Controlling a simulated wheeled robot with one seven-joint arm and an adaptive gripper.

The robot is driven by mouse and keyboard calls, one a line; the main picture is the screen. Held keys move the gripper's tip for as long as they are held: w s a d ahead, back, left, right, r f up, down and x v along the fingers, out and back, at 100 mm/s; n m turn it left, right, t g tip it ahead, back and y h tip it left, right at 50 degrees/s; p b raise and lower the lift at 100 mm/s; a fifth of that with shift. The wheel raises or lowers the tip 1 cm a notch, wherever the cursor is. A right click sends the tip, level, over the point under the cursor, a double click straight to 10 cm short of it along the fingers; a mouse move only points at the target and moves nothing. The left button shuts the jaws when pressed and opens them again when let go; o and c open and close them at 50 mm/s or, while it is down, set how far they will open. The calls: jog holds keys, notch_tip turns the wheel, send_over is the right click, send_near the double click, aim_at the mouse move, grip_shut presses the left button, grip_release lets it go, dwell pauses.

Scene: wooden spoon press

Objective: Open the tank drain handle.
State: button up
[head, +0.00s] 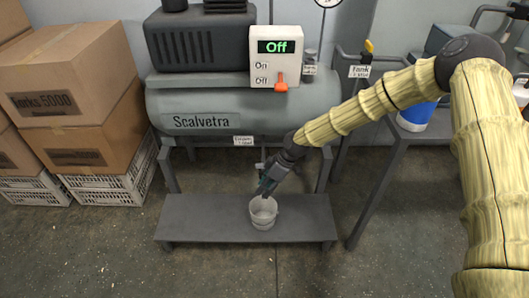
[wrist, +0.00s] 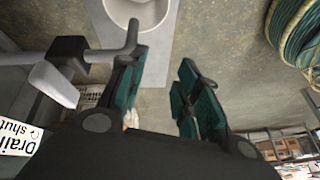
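The tank drain has a small white label (head: 243,140) under the grey tank (head: 205,108); it reads "Drain shut" in the wrist view (wrist: 17,138). My gripper (head: 265,188) is below the tank, just above the bucket. In the wrist view my gripper (wrist: 158,92) has its teal fingers apart, with floor showing between them. The handle is hard to make out in the head view, partly behind my gripper.
A pale bucket (head: 263,213) stands on a low grey platform (head: 195,213). A control box (head: 276,45) showing "Off" has an orange lever (head: 281,84). Cardboard boxes (head: 75,75) are stacked left. A grey frame (head: 375,190) stands right. A coiled green hose (wrist: 295,35) shows in the wrist view.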

jog(key=w+d+r+n+p, duration=0.2)
jog(key=w+d+r+n, duration=0.15)
jog(key=w+r, duration=0.75)
jog(key=shift+m+t+h, duration=0.25)
jog(key=shift+t+h, duration=0.15)
jog(key=shift+h, duration=0.1)
jog(key=x, duration=0.3)
jog(key=b+x, duration=0.1)
jog(key=x, duration=0.2)
jog(key=b+x, duration=0.1)
jog(key=x, duration=0.2)
jog(key=shift+s+a+f, duration=0.15)
jog(key=shift+s+f, duration=0.1)
jog(key=shift+f, duration=0.15)
grip_shut()
